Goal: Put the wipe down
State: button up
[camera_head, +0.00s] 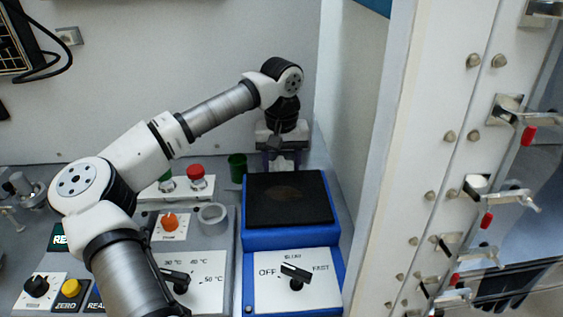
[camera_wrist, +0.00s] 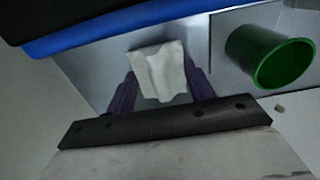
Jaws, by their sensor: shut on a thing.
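The wipe (camera_wrist: 158,72) is a white, slightly creased cloth piece in the wrist view, held between the two purple fingers of my gripper (camera_wrist: 160,88). My gripper is shut on it. In the head view my gripper (camera_head: 281,162) points down just behind the black-topped blue device, near the back wall. The wipe is hard to make out in the head view. In the wrist view a grey surface lies beyond the wipe; I cannot tell whether the wipe touches it.
A green cup (camera_head: 237,167) stands left of my gripper; it also shows in the wrist view (camera_wrist: 268,57). The blue device (camera_head: 250,236) with a black top plate (camera_head: 288,200) and dial is in front.

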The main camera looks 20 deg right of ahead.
aim_at(281, 162)
jog(key=o, duration=1)
notch_tip(281, 162, up, 12)
jog(key=shift+r, duration=0.2)
